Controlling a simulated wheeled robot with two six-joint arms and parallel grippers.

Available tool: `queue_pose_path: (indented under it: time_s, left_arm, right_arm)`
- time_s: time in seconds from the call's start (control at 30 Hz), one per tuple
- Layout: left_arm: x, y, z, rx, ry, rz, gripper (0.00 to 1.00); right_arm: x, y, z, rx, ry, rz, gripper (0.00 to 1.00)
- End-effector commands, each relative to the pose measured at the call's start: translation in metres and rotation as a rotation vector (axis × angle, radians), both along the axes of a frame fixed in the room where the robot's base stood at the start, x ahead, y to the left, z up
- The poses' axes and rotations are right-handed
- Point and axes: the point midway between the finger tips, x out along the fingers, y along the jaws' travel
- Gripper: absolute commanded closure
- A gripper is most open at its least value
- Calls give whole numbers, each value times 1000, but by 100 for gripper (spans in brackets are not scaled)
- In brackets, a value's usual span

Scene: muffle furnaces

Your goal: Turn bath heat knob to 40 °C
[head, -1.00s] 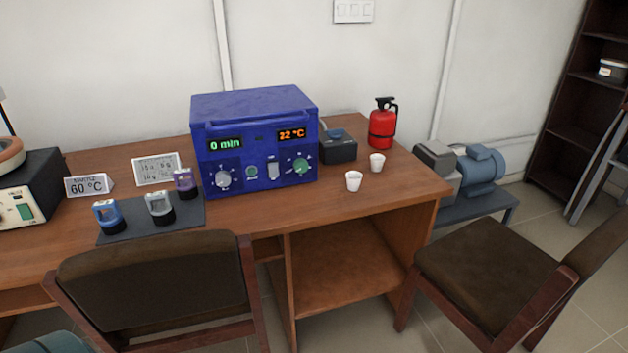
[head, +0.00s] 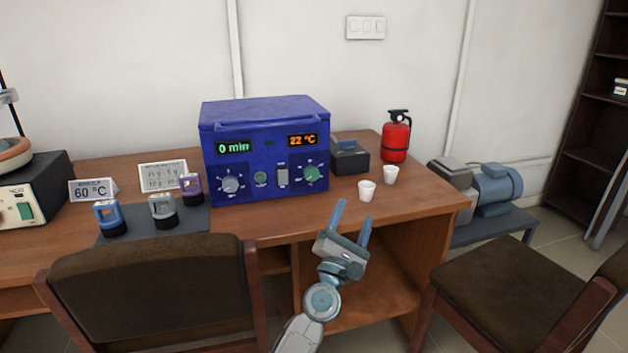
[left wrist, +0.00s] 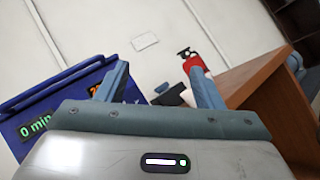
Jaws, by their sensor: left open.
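The blue bath unit (head: 264,150) stands on the wooden desk. Its green display reads 0 min and its orange display reads 22 °C. A green knob (head: 310,174) sits below the orange display, and a grey knob (head: 230,184) sits below the green one. My left gripper (head: 352,222) is open and empty in front of the desk edge, below and right of the green knob and apart from it. In the left wrist view the open fingers (left wrist: 161,82) point up past the blue unit (left wrist: 50,112), partly hiding its front; the knobs are hidden there. My right gripper is not in view.
Two white cups (head: 367,190) stand right of the unit, near a dark box (head: 349,158) and a red extinguisher (head: 396,137). Chairs (head: 150,295) stand in front of the desk.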

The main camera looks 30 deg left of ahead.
Motion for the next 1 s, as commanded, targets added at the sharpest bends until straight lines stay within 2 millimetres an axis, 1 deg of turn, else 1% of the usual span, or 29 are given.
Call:
queue_pose_path:
  time_s: [0.03,0.07,0.1,0.2,0.3,0.4,0.5,0.67,0.77,1.0]
  left_arm:
    - [14,19,11,-166,-44,20,39]
    - [20,32,14,-272,-67,33,39]
    - [29,48,17,-415,-97,52,39]
    - [49,81,14,-749,-161,101,39]
    - [65,103,5,-1023,-208,151,39]
    - [75,113,-6,-1218,-235,195,39]
    - [81,117,-14,-1327,-247,226,39]
    - [88,125,-17,-1372,-253,242,39]
    - [96,136,-16,-1369,-254,242,39]
    - [126,171,-16,-1366,-253,242,39]
  right_arm:
    - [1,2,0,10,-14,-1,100]
    - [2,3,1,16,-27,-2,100]
    - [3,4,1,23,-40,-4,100]
    - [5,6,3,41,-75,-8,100]
    - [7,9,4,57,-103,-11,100]
    - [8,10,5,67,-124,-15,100]
    - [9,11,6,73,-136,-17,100]
    - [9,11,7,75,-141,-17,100]
    - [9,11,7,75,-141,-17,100]
    - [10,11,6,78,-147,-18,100]
